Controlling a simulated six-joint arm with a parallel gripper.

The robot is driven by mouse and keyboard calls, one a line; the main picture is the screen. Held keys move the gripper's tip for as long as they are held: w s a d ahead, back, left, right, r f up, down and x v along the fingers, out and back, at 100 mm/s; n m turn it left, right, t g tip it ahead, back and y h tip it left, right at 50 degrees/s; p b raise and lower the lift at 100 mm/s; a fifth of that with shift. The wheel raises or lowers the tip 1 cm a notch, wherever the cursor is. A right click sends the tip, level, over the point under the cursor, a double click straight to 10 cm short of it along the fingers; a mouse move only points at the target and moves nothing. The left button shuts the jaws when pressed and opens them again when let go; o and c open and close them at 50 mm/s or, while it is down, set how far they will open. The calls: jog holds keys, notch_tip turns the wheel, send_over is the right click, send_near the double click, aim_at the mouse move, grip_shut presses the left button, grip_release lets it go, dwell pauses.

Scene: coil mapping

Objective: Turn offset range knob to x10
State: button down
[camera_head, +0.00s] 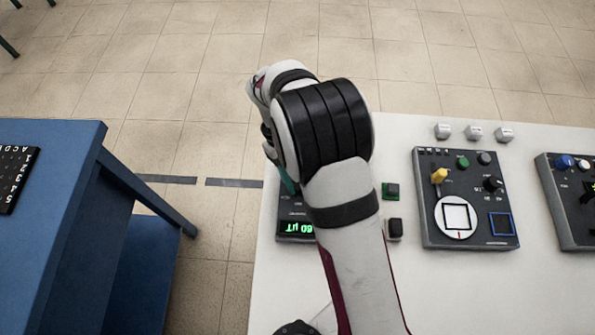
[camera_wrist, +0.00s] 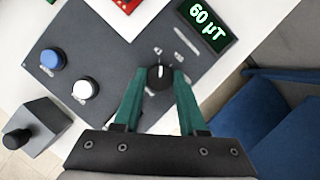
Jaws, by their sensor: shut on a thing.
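The offset range knob is likely the small black knob (camera_wrist: 159,77) with a pale pointer mark, on the dark grey panel (camera_wrist: 118,50) in the wrist view. Its printed labels are too blurred to read. My gripper (camera_wrist: 160,85) has its two teal fingers closed around this knob, one on each side. The lit display (camera_wrist: 208,27) on the same device reads 60 µT in green. In the head view the display (camera_head: 295,228) shows upside down, and my arm hides the knob and most of the device.
A blue knob (camera_wrist: 53,59) and a white knob (camera_wrist: 85,88) stand on the same panel. A black knob (camera_wrist: 18,138) sits on a separate grey box. Another control box (camera_head: 465,200) stands to the right on the white table (camera_head: 330,290). A blue bench (camera_head: 60,200) is at the left.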

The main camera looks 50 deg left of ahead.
jog(key=m, duration=0.2)
jog(key=m+g, duration=0.1)
jog(key=m, duration=0.1)
jog(key=shift+w+g+y, duration=0.15)
jog(key=shift+g+y, duration=0.15)
jog(key=shift+m+g+y, duration=0.4)
jog(key=shift+m+g, duration=0.1)
jog(key=shift+m, duration=1.4)
jog(key=shift+c, duration=2.3)
grip_release()
jog(key=v, duration=1.6)
jog(key=shift+w, duration=0.15)
jog(key=shift+d, duration=0.1)
